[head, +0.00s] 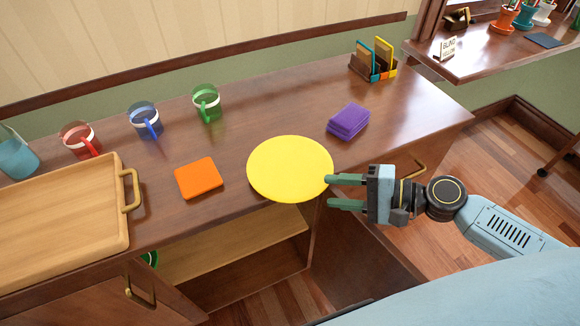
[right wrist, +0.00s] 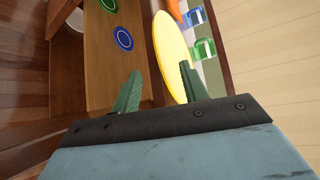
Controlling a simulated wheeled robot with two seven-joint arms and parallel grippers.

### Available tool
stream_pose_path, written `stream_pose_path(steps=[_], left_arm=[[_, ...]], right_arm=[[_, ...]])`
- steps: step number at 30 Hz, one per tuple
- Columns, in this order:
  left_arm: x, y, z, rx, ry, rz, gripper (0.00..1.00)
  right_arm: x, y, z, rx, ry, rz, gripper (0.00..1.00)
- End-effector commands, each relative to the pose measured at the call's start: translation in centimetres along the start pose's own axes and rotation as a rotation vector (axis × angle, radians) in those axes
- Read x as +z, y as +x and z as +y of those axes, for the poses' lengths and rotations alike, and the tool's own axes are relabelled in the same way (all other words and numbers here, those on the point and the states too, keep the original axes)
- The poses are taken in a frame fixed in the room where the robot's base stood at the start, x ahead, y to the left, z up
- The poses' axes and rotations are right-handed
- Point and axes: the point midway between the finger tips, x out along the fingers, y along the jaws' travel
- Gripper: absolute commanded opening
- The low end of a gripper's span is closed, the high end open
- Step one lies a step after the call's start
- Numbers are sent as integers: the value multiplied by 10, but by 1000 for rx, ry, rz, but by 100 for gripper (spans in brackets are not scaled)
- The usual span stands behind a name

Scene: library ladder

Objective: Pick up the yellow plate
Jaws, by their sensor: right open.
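The round yellow plate (head: 290,168) lies flat on the wooden cabinet top, its near edge close to the front edge of the top. It also shows in the right wrist view (right wrist: 170,52), beyond my fingers. My right gripper (head: 330,192) is open and empty, with its two green fingers pointing left at the plate's right edge. In the right wrist view the fingers (right wrist: 157,82) are spread apart, with one near the plate's rim. I cannot tell whether a finger touches the plate. My left gripper is not in view.
An orange square (head: 199,178) lies left of the plate and a purple stack (head: 348,122) lies behind it. Red (head: 80,140), blue (head: 145,120) and green (head: 207,103) mugs stand at the back. A wooden tray (head: 128,240) is at left. An open shelf (head: 235,245) lies below.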

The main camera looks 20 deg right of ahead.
Motion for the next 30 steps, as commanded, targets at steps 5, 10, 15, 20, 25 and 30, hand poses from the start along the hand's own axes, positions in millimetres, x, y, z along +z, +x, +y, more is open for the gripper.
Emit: stream_pose_path(steps=[5, 10, 15, 20, 25, 30], left_arm=[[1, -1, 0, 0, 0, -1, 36], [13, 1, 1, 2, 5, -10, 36], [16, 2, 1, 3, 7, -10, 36], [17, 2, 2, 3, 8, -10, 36], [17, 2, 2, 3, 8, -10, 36], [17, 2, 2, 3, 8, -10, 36]], right_arm=[[2, 11, -3, -1, -1, -1, 44], [6, 33, -10, -3, -3, 0, 44], [5, 50, -9, -2, -1, 1, 44], [5, 54, -8, 0, 0, 1, 44], [5, 54, -7, 0, 0, 1, 40], [5, 54, -7, 0, 0, 1, 18]])
